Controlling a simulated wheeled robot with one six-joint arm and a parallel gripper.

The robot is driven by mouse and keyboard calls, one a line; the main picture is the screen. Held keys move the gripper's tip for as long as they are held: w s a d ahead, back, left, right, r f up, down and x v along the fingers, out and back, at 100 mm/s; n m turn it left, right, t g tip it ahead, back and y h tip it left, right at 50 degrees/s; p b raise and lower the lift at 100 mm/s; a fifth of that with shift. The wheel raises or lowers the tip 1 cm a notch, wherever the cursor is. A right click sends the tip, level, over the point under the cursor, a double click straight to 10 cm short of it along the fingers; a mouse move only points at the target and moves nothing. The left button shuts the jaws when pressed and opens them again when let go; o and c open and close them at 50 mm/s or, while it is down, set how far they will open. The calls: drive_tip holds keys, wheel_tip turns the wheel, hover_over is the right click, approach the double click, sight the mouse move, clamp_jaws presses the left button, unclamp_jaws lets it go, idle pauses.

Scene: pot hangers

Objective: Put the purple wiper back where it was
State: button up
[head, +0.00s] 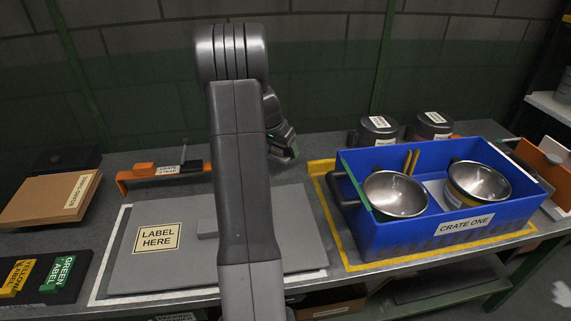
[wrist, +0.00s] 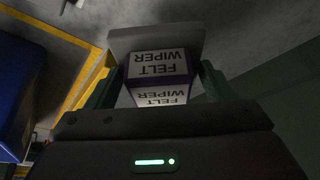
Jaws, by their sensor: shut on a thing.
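The purple wiper (wrist: 159,64) is between the two green fingers of my gripper (wrist: 158,82) in the wrist view. It has white "FELT WIPER" labels and dark purple edges. A grey flat piece (wrist: 155,39) shows at its far end; I cannot tell whether it is part of the wiper. In the head view my gripper (head: 283,143) is above the back of the bench, right of my arm. My arm partly hides it there, and the wiper is not clear in that view.
A blue crate (head: 445,237) holding metal bowls stands right, inside a yellow outline. A grey board (head: 180,262) with "LABEL HERE" lies front left. An orange crate strap holder (head: 166,171) stands at the back. Lidded pots (head: 378,127) stand behind the crate.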

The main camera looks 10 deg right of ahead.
sight(277, 150)
drive_tip(key=shift+f, duration=3.35)
drive_tip(key=o, duration=1)
drive_tip(key=shift+r, duration=0.1)
drive_tip(key=shift+c, duration=0.2)
drive_tip(key=shift+a+r, duration=0.1)
drive_tip(key=shift+r, duration=0.45)
drive_tip(key=v, duration=1.1)
drive_tip(key=shift+s, duration=0.15)
